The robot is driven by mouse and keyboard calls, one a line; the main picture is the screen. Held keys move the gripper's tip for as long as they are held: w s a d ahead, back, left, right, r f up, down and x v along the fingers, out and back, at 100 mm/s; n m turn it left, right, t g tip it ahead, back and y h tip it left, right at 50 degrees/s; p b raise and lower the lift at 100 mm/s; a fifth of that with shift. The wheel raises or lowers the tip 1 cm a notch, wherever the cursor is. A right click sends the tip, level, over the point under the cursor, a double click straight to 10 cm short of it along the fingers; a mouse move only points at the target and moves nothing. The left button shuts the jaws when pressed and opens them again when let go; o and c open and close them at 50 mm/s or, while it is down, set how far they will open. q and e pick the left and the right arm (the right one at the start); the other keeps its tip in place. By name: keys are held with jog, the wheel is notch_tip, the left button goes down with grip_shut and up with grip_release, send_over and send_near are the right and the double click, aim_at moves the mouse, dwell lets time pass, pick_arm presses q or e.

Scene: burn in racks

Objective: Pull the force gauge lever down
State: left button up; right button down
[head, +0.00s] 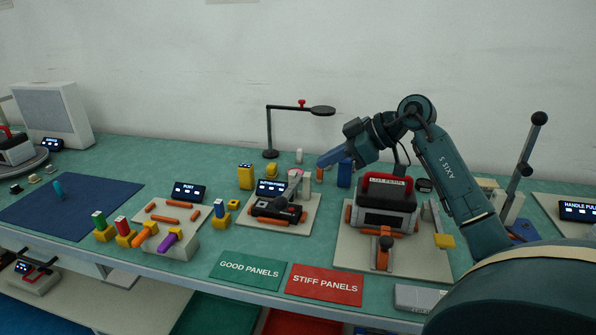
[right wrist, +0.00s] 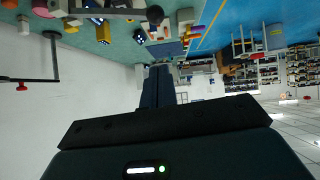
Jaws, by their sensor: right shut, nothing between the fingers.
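My right gripper (head: 335,157) is shut and empty, in the air above the middle of the bench. Its dark blue fingers (right wrist: 158,87) point left and downward. Below and left of it, a black-and-orange device (head: 265,208) sits on a pale plate, with a dark ball-ended lever (head: 281,202) low over it and a small display (head: 270,187) behind. A tall dark lever (head: 529,145) with a ball top stands tilted at the far right, near the "HANDLE PULL" display (head: 578,211). No label names the force gauge clearly. A ball-ended rod (right wrist: 155,14) crosses the top of the right wrist view. My left gripper is out of view.
A grey case with a red handle (head: 387,207) stands on a plate under my right arm. A black lamp stand (head: 269,130) rises behind the gripper. Green (head: 248,270) and red (head: 325,284) panel signs lie at the front. The blue mat (head: 70,207) is mostly clear.

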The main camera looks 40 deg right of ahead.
jog(key=s+d+f+x, duration=0.1)
jog(key=f+x, duration=0.1)
jog(key=x, duration=1)
jog(key=shift+a+f+p, duration=0.15)
jog(key=shift+f+p, duration=0.2)
jog(key=shift+f, duration=0.05)
jog(key=shift+w, duration=0.1)
notch_tip(320, 180, down, 6)
jog(key=s+a+n+t+h, duration=0.1)
jog(key=shift+s+a+n+b, duration=0.2)
jog(key=shift+n+b, duration=0.1)
jog(key=shift+b, duration=0.1)
jog(key=shift+f, duration=0.15)
